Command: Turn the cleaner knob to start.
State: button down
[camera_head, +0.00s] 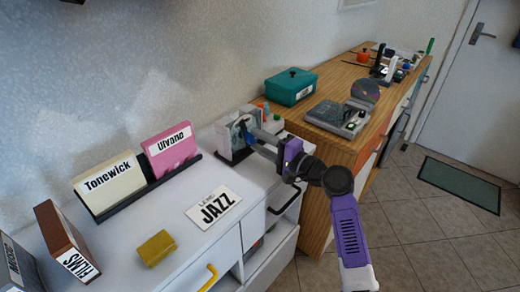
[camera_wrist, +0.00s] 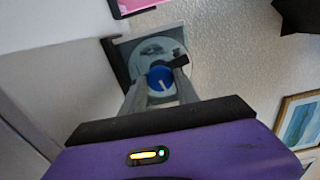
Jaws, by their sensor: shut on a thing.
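The cleaner (camera_head: 226,137) stands on the white cabinet near its right end, beside the wooden cabinet. It is a grey and white machine, and its blue knob (camera_wrist: 160,78) with a white pointer line shows in the wrist view on its front. My gripper (camera_wrist: 157,82) is at the machine, with one finger on each side of the blue knob, shut on it. In the head view my arm reaches in from the right and my gripper (camera_head: 248,132) hides part of the machine's front. The white line on the knob points roughly down in the wrist view.
On the white cabinet lie a JAZZ card (camera_head: 213,206) and a yellow block (camera_head: 156,248). A rack holds the Tonewick sleeve (camera_head: 109,184) and pink Ulvane sleeve (camera_head: 171,149). On the wooden cabinet are a teal box (camera_head: 291,88) and a disc player (camera_head: 337,117).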

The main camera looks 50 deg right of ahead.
jog(key=n+b, duration=0.4)
jog(key=n, duration=0.1)
jog(key=n+b, duration=0.2)
jog(key=shift+f, duration=0.4)
jog(key=n+b, duration=0.4)
jog(key=shift+n, duration=0.4)
jog(key=shift+r+n+b, duration=0.15)
jog(key=shift+n+b, duration=1.1)
jog(key=shift+n, duration=0.45)
jog(key=c, duration=0.9)
grip_release()
jog(key=shift+r, duration=0.15)
jog(key=shift+s, duration=0.15)
jog(key=s, duration=0.7)
jog(key=shift+s+d+p, duration=0.15)
jog(key=shift+s+p, duration=0.15)
